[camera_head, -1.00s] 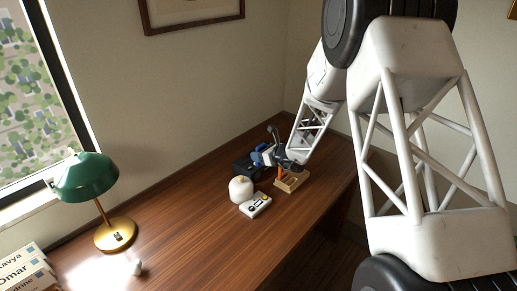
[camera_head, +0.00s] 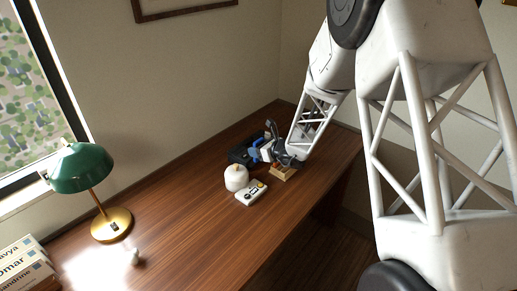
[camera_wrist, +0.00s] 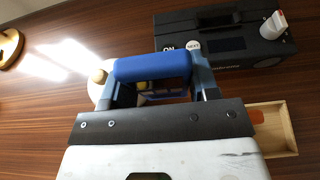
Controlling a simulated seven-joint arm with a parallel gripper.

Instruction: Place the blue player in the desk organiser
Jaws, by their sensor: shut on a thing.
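My gripper (camera_wrist: 160,72) is shut on the blue player (camera_wrist: 152,67), a rounded blue bar held crosswise between the two fingertips in the wrist view. In the head view the blue player (camera_head: 257,142) shows small at the gripper (camera_head: 264,149), above the desk near the black device. The desk organiser is a shallow light-wood tray (camera_head: 283,174), partly hidden by my gripper in the head view. In the wrist view its rim (camera_wrist: 289,126) shows to the right of the gripper, apart from the player. An orange item (camera_wrist: 257,116) lies in it.
A black device (camera_wrist: 225,45) with ON and NEXT labels stands just beyond the gripper. A white rounded jar (camera_head: 236,179) and a white controller (camera_head: 251,193) are left of the organiser. A green lamp (camera_head: 83,168) stands far left. The desk's middle (camera_head: 185,205) is clear.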

